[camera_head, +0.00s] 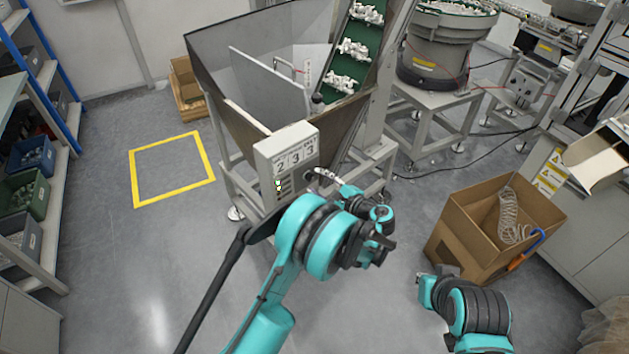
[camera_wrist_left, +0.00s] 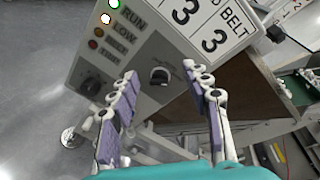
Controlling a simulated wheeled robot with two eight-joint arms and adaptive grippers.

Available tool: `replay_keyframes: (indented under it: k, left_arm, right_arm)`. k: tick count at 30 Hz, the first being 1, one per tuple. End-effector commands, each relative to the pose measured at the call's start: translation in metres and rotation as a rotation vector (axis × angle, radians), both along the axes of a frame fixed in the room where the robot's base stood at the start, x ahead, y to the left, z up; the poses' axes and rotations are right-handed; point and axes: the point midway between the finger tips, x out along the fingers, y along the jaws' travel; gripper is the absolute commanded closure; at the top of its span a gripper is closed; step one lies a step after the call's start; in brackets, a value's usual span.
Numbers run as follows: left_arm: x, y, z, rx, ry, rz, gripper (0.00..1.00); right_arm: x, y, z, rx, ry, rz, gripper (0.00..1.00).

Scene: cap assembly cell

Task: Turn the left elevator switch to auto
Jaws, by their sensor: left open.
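The elevator control box (camera_head: 287,152) is a pale panel on the front of the hopper, with large numbered labels and lit indicators. In the left wrist view its grey face (camera_wrist_left: 140,48) carries a dark rotary switch (camera_wrist_left: 160,76) with a light mark. My left gripper (camera_head: 322,175) is close in front of the box's lower right side. In the left wrist view its two purple-padded fingers (camera_wrist_left: 160,85) are spread, one on either side of the switch. Contact with the switch cannot be told. The switch's position lettering is unreadable. My right gripper is not clearly visible.
The hopper (camera_head: 215,75) and the green elevator belt (camera_head: 345,62) with white parts stand behind the box. A cardboard box (camera_head: 462,235) with a coiled hose is at right. Shelves (camera_head: 52,195) line the left. The yellow floor square (camera_head: 134,180) is empty.

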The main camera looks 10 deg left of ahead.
Motion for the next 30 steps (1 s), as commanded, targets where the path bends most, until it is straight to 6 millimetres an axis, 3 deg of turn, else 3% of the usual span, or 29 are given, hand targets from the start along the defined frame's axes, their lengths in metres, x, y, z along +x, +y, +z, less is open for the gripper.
replay_keyframes:
  k: [4,10,24,30]
  left_arm:
    - [-0.001,-0.027,-0.027,0.150,-0.011,-0.017,0.52]
    - [-0.005,-0.037,-0.041,0.236,-0.020,-0.019,0.52]
    - [0.036,0.013,-0.044,0.239,-0.020,-0.017,0.52]
    - [0.044,0.021,-0.042,0.238,-0.020,-0.019,0.52]
  right_arm:
    - [0.000,0.000,0.002,0.000,0.000,0.000,1.00]
    - [0.000,0.000,0.002,0.000,0.000,0.000,1.00]
    - [0.000,0.000,-0.019,0.000,0.000,0.000,1.00]
    - [0.000,0.000,-0.021,0.000,0.000,0.000,1.00]
